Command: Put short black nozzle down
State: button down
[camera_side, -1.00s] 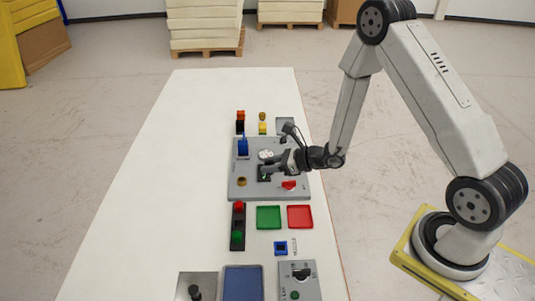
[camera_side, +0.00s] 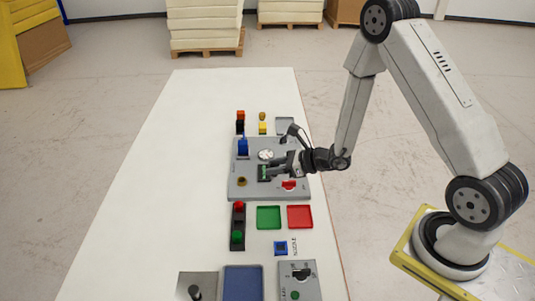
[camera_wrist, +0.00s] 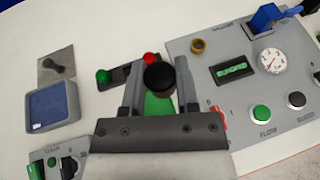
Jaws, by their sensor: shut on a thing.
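The short black nozzle (camera_wrist: 158,76) shows in the wrist view as a round black shape between the two fingers of my gripper (camera_wrist: 157,88). The gripper is shut on it. In the side view my gripper (camera_side: 275,164) is over the grey control panel (camera_side: 240,187), pointing left. I cannot make out the nozzle there against the dark display and fingers. A green patch, apparently the green tray (camera_wrist: 157,108), shows between the fingers in the wrist view.
The panel carries a blue lever (camera_side: 243,147), a round gauge (camera_wrist: 272,61), a brass ring (camera_wrist: 198,46) and a display (camera_wrist: 233,69). Green (camera_side: 268,217) and red (camera_side: 300,217) trays lie nearer the camera, beside a red-green button box (camera_side: 238,226). The table's left side is clear.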

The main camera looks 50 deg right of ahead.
jog(key=s+d+f, duration=0.3)
jog(key=s+f, duration=0.3)
jog(key=s, duration=0.1)
send_over(300, 218)
jog(key=shift+f, duration=2.7)
jog(key=shift+f, duration=1.75)
jog(key=shift+f, duration=0.1)
jog(key=shift+c, duration=1.8)
grip_release()
jog(key=shift+d, duration=0.1)
